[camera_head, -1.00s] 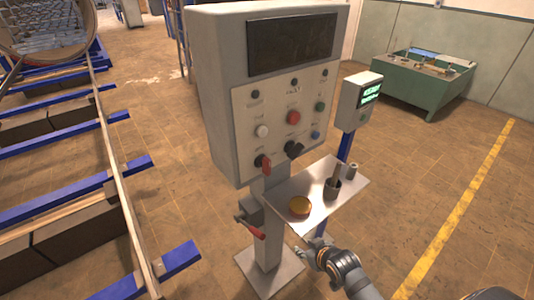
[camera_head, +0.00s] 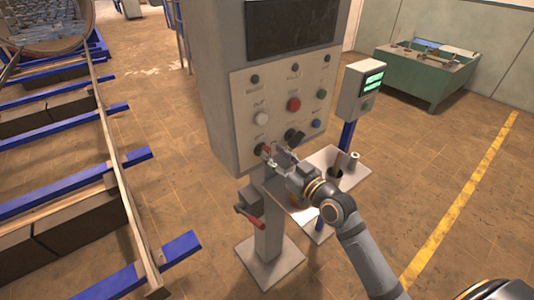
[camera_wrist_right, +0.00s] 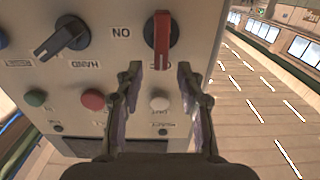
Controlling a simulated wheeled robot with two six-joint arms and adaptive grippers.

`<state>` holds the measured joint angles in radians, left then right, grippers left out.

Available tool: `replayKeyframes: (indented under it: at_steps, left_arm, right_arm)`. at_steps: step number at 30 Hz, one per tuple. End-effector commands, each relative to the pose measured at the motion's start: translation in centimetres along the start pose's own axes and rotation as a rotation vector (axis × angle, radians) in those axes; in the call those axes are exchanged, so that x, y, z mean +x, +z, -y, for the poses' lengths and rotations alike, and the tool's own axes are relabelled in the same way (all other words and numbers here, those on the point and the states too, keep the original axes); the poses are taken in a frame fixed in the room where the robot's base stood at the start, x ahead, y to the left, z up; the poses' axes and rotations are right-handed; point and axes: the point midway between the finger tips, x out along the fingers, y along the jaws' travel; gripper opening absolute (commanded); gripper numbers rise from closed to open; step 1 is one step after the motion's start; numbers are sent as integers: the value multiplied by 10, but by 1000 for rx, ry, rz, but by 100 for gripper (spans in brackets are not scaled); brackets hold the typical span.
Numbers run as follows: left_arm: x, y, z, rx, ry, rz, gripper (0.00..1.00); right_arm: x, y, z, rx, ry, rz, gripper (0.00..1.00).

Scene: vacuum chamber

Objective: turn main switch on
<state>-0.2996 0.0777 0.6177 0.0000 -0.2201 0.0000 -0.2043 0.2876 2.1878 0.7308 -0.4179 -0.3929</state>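The main switch is a red-handled rotary switch (camera_head: 265,150) at the lower left of the panel's controls, partly hidden behind my right gripper (camera_head: 276,155). In the right wrist view, the upside-down panel shows the red handle (camera_wrist_right: 162,38) vertical in the picture, with an ON label to its left and another label at its lower end. My right gripper (camera_wrist_right: 158,78) is open, its two fingers apart and empty, just below the handle in the picture. No contact with the handle shows. My left gripper is not in view.
A black rotary switch (camera_wrist_right: 64,39) sits beside the red one. White, red, green and blue buttons are on the panel (camera_head: 240,100). A metal shelf (camera_head: 320,158) juts out below, partly behind my arm. A red lever (camera_head: 249,222) is on the post.

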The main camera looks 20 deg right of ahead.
Motion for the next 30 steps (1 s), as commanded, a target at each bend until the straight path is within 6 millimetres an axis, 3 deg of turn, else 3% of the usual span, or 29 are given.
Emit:
replayKeyframes:
  at_steps: [3, 7, 17, 25, 30]
  left_arm:
    - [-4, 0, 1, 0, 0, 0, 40]
    - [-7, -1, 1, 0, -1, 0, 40]
    - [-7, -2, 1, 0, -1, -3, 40]
    - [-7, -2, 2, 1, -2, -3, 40]
    - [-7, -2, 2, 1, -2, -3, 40]
  right_arm:
    - [22, -4, 1, 5, -1, -2, 38]
    - [36, -2, 0, 3, -1, 1, 38]
    - [42, -1, 1, 0, -2, 3, 38]
    - [41, -1, 1, 0, -2, 3, 2]
    - [41, 0, 1, 0, -2, 3, 0]
